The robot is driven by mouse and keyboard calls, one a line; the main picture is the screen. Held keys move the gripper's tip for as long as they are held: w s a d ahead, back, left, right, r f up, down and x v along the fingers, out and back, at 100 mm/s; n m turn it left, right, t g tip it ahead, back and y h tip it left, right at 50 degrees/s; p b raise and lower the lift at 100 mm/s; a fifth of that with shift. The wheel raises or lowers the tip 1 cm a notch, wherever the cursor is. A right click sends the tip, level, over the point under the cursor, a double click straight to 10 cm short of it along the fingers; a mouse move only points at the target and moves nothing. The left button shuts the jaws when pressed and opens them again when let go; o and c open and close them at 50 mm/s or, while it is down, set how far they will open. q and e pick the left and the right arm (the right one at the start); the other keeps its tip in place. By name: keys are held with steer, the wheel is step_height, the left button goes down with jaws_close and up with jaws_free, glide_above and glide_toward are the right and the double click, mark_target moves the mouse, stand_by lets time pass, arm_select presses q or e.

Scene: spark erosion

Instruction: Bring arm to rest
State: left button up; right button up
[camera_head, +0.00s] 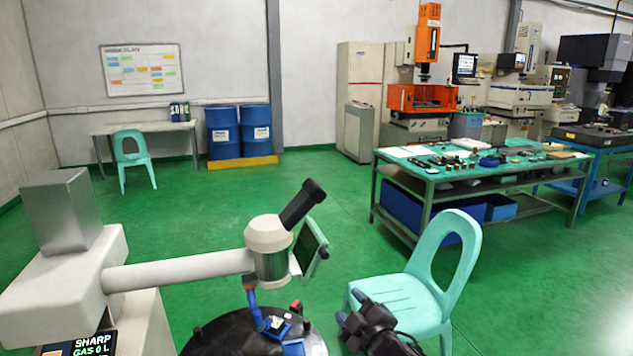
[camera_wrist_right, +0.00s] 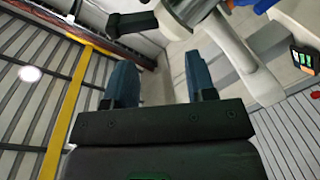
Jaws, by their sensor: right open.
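My right gripper (camera_head: 349,322) is dark and shows at the bottom centre of the head view, beside the seat of a mint chair. In the right wrist view its two blue-grey fingers (camera_wrist_right: 160,78) stand well apart with nothing between them. Its camera looks up past the fingers towards the roof. My left gripper is not in view.
A white boom microscope (camera_head: 270,250) stands just left of my right gripper, above a black round surface (camera_head: 215,335). A mint chair (camera_head: 400,298) is close on the right. A workbench (camera_head: 430,172) with tools stands beyond. Green floor (camera_head: 200,215) is clear behind the microscope.

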steer(key=s+d+f+m+g+h, duration=0.1)
steer(key=s+d+f+m, duration=0.3)
steer(key=s, duration=0.6)
steer(key=s+d+f+m+g+h, duration=0.1)
steer(key=s+d+f+m+h, duration=0.2)
steer(key=s+d+f, duration=0.6)
steer(key=s+d+f+m+g+h, duration=0.2)
steer(key=s+d+f+m, duration=0.4)
steer(key=s+f, duration=0.3)
steer(key=shift+s+d+m+h+b, duration=0.3)
steer(key=shift+s+d+h+b, duration=0.3)
steer(key=shift+s, duration=0.6)
